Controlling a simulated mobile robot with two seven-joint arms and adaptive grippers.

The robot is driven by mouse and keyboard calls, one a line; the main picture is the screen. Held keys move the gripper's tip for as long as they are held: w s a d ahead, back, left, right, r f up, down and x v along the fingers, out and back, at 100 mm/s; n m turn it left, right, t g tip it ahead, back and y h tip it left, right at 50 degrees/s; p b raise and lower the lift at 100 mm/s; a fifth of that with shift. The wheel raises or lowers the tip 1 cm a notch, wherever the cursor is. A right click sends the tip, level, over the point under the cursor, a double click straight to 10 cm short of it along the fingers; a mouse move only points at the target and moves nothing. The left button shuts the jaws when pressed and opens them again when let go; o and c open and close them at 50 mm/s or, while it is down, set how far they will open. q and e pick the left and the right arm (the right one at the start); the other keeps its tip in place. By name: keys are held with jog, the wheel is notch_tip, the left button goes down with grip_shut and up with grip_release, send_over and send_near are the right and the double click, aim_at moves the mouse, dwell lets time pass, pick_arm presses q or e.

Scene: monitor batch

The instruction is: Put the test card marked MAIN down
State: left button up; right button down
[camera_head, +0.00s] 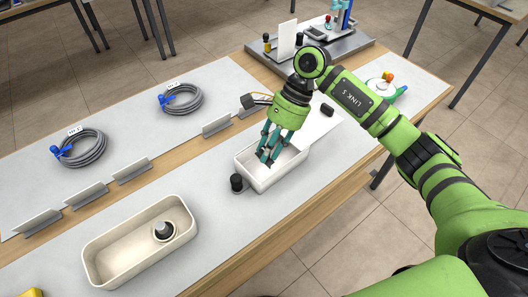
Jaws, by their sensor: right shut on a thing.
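My right gripper (267,155) points down into a small white open box (263,186) on the near table. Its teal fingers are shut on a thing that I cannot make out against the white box. No MAIN marking is readable in this view. A plain white card (286,40) stands upright on a grey stand at the back. A flat white sheet (315,125) lies right of my gripper, partly behind the arm. My left gripper is out of view.
A cream tray (112,277) with a dark-and-white round part (164,231) stands at the front left. A black knob (237,183) is beside the white box. Two grey cable coils (82,148) and several metal angle pieces (131,170) lie further left. Bare tabletop (225,235) shows right of the cream tray.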

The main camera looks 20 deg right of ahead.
jog(key=shift+w+a+f, duration=0.45)
jog(key=shift+w, duration=0.2)
notch_tip(320, 180, down, 4)
jog(key=shift+r+p, duration=0.1)
jog(key=shift+p, duration=0.75)
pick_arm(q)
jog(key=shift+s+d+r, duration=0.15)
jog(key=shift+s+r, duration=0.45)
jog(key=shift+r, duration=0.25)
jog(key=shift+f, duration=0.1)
pick_arm(e)
jog(key=shift+f, duration=0.25)
jog(key=shift+f+b, duration=0.1)
jog(key=shift+b, duration=0.25)
jog(key=c, duration=0.9)
grip_release()
